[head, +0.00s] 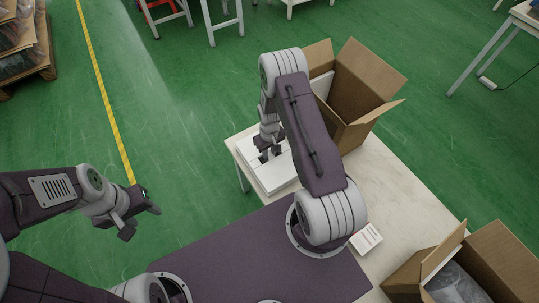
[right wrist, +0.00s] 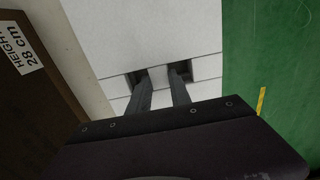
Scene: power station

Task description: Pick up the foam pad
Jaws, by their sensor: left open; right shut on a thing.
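The white foam pad (head: 277,174) lies at the left edge of the table, under my right gripper (head: 268,153). In the right wrist view the pad (right wrist: 145,35) fills the middle, with dark slots cut in it. My right gripper (right wrist: 162,82) has its fingers down in two slots and is shut on the narrow strip of pad between them. The fingertips are hidden inside the slots. Whether the pad is clear of the table cannot be told. My left gripper (head: 140,216) is open and empty above the green floor, left of the table.
An open cardboard box (head: 365,85) stands on the table (head: 400,200) behind the pad, with a white panel inside. Its labelled side (right wrist: 30,65) is close at the left in the wrist view. Another open box (head: 490,265) is at lower right. A small white card (head: 366,238) lies on the table.

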